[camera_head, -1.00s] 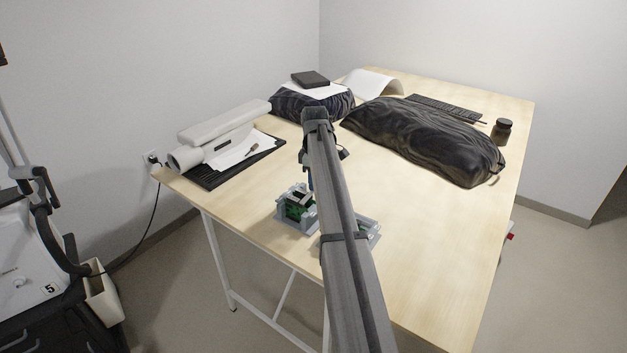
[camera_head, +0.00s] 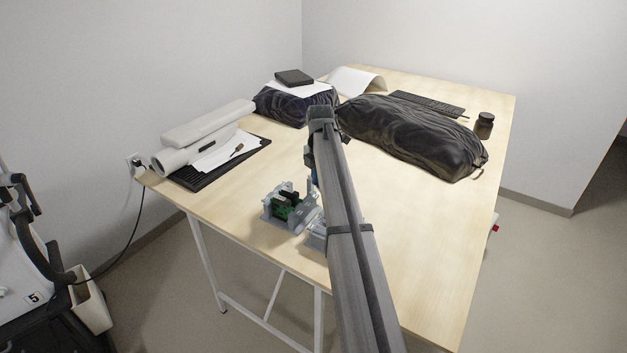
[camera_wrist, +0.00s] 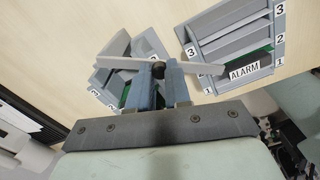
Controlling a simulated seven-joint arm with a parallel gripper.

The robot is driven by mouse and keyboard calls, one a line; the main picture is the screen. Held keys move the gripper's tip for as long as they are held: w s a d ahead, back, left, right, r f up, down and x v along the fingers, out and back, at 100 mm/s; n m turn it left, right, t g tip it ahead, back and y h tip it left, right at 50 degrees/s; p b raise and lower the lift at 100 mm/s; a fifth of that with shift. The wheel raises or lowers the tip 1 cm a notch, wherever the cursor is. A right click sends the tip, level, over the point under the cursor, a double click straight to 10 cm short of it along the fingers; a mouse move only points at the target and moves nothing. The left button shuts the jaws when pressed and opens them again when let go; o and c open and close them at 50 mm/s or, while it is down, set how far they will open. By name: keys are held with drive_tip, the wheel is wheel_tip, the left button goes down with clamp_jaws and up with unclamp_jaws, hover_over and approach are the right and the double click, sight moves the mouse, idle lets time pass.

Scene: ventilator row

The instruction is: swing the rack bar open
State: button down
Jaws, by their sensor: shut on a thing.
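The grey rack bar (camera_wrist: 205,67) crosses the wrist view, reaching from above the left rack to the right rack's edge. My gripper (camera_wrist: 158,72) has its blue fingers closed at the bar's middle, around a dark round part there. In the head view my gripper (camera_head: 314,183) is mostly hidden by my arm. The left rack (camera_wrist: 103,76), grey with a green board inside, is partly covered by bar and fingers; it also shows in the head view (camera_head: 270,216). The right rack (camera_wrist: 235,30) has slats, number labels and an ALARM label (camera_wrist: 244,72).
Both racks stand near the front edge of the wooden table (camera_head: 420,250). A black bag (camera_head: 415,140) lies behind, with a dark jar (camera_head: 484,126) at its right. A black mat (camera_head: 190,183) with a white roller device lies at the left. The table's right front is clear.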

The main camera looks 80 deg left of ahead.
drive_tip(key=shift+w+a+n, duration=0.3)
drive_tip(key=shift+w+n, duration=0.25)
drive_tip(key=shift+n, duration=0.55)
drive_tip(key=shift+w+a+n, duration=0.35)
drive_tip(key=shift+w+n, duration=0.25)
drive_tip(key=shift+n, duration=0.5)
drive_tip(key=shift+w+a+n, duration=0.3)
drive_tip(key=shift+w+n, duration=0.25)
drive_tip(key=shift+n, duration=0.55)
drive_tip(key=c, duration=1.1)
unclamp_jaws()
drive_tip(key=shift+o, duration=0.2)
drive_tip(key=shift+r, duration=0.15)
wheel_tip(320, 180, up, 14)
drive_tip(key=shift+f, duration=0.2)
